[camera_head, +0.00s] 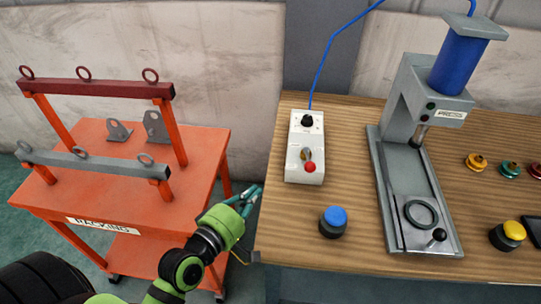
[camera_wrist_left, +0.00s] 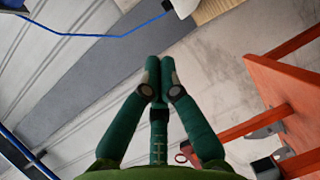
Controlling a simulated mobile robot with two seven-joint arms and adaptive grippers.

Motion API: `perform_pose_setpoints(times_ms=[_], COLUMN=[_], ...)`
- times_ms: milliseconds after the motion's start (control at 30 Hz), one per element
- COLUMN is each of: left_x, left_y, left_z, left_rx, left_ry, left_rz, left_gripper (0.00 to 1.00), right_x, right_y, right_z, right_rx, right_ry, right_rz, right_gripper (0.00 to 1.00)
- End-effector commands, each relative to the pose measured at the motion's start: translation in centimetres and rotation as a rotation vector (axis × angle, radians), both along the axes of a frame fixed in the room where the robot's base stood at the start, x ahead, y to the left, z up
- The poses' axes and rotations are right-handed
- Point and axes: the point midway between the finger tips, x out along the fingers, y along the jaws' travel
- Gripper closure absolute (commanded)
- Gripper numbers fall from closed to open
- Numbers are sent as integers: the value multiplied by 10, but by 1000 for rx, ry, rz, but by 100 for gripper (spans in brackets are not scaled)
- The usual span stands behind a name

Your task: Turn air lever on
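A white control box (camera_head: 292,168) stands on the left part of the wooden table. It carries a black knob (camera_head: 307,121) near its back, and a small brass-coloured lever (camera_head: 304,154) with a red knob (camera_head: 310,167) near its front. The lever's exact setting is too small to tell. My left gripper (camera_head: 254,197) is at the table's left edge, left of and in front of the box, and touches none of it. My right gripper is not in view.
A blue hose (camera_head: 322,63) rises from the box. A grey press (camera_head: 408,155) stands to the right on the wooden table (camera_head: 345,155). A blue-topped button (camera_head: 333,221) sits in front. An orange cart (camera_head: 205,145) with hoist bars is at left.

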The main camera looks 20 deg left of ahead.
Motion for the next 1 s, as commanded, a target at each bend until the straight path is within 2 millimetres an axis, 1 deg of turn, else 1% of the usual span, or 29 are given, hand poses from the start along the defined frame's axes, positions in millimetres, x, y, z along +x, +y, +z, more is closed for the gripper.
perform_pose_setpoints(times_ms=[67,167,267,300,367,467,600,700,800,1000], left_x=[2,12,29,38,51,72,100,108,114,119], left_y=[-2,-3,-6,-8,-10,-13,-18,-32,-41,-49], left_z=[1,1,0,-1,-3,-6,-10,-14,-17,-20], left_rx=[-18,-19,-19,-19,-17,-16,-14,-18,-15,-14], left_ry=[2,0,-1,-1,-1,0,1,4,3,3], left_rz=[-1,0,0,0,0,0,-1,0,1,2], left_gripper=[100,100,100,100,100,100,100,100,100,100], right_x=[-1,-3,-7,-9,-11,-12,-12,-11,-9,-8], right_y=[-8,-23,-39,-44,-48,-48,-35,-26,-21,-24], right_z=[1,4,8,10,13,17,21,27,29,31], right_rx=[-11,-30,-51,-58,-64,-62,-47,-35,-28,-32], right_ry=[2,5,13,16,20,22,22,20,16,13], right_rz=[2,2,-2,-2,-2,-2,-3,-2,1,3], right_gripper=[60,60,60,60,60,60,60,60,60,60])
